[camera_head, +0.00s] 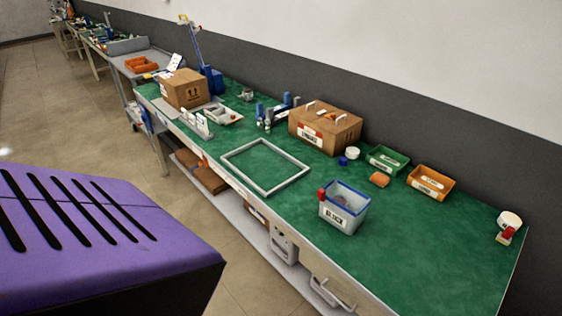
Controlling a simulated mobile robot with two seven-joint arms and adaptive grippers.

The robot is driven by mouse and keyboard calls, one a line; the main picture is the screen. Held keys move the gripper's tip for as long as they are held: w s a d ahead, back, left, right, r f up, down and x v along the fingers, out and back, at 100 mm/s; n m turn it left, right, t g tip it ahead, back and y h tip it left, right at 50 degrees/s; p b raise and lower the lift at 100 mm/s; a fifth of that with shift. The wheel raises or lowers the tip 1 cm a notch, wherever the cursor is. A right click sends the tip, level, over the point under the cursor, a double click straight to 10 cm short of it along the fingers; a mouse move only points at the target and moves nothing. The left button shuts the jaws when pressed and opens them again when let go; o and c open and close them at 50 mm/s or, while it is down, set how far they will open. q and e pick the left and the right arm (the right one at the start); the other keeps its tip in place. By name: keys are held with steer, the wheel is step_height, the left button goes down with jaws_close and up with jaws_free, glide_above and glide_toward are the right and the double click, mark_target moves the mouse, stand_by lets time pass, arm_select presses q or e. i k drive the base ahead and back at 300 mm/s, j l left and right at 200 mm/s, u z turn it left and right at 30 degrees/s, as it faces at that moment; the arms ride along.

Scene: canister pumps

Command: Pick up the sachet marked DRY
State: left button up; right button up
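I cannot make out a sachet marked DRY; most labels are too small to read. A clear bin (343,210) with a blue rim and a white label stands near the bench's front edge; its contents are unclear. A green bin (387,160) and an orange bin (432,183), both labelled, stand at the back right. A small orange item (379,179) lies in front of them. Neither of my grippers is in view.
The green bench top (440,240) is clear at its right front. A grey square frame (264,167) lies mid-bench. A brown case (325,127), a cardboard box (184,88) and a white roll (510,220) also stand there. Floor lies to the left.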

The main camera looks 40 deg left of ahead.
mark_target(184, 114)
steer(key=j+u, duration=0.1)
steer(key=u, duration=0.25)
steer(key=k+j+u, duration=0.1)
steer(key=u, duration=0.3)
steer(key=j+u, duration=0.25)
steer(key=j, duration=0.25)
steer(key=k+j+u, duration=0.1)
steer(key=j+u, duration=0.15)
steer(key=j, duration=0.3)
steer(key=j+u, duration=0.1)
steer(key=j, duration=1.2)
steer(key=i+j+z, duration=0.25)
steer(key=i+j, duration=0.15)
steer(key=i, duration=0.2)
